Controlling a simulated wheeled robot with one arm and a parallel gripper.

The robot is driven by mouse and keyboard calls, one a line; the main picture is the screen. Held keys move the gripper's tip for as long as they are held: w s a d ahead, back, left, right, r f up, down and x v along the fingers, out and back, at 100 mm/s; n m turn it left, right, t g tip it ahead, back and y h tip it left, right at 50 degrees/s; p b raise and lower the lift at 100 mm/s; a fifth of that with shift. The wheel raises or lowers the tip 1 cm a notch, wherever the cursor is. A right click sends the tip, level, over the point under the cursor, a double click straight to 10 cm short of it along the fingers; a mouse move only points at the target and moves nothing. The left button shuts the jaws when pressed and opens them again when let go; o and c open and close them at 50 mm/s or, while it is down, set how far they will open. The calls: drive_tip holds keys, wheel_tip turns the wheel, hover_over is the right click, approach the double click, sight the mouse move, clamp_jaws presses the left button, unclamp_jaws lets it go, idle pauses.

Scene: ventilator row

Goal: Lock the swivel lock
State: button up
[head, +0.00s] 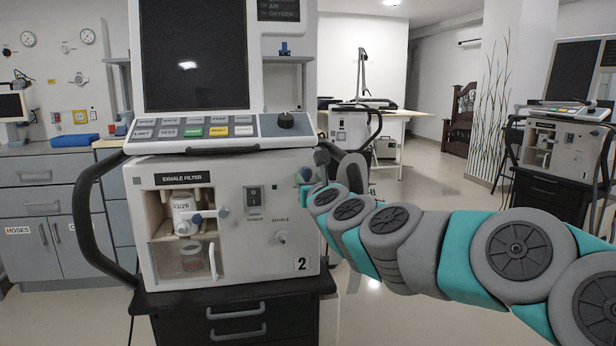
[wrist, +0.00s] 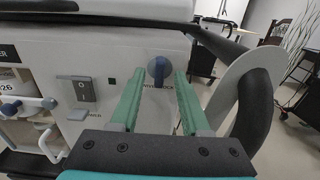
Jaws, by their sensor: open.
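The swivel lock (wrist: 159,68) is a dark blue knob on the white front panel of the ventilator (head: 240,228). In the wrist view it sits between my fingertips, with a partly covered label just below it. Whether it is locked cannot be told. My gripper (wrist: 159,82) is open, with one green finger to each side of the knob. Contact with the knob cannot be made out.
A power switch (head: 254,200) and a filter bay (head: 188,230) with blue-knobbed parts are left of my gripper. A black curved handle (wrist: 254,105) is close on the right. A second ventilator (head: 560,150) stands at far right. Floor is free between them.

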sight(306, 176)
drive_tip(key=shift+x, duration=1.1)
clamp_jaws()
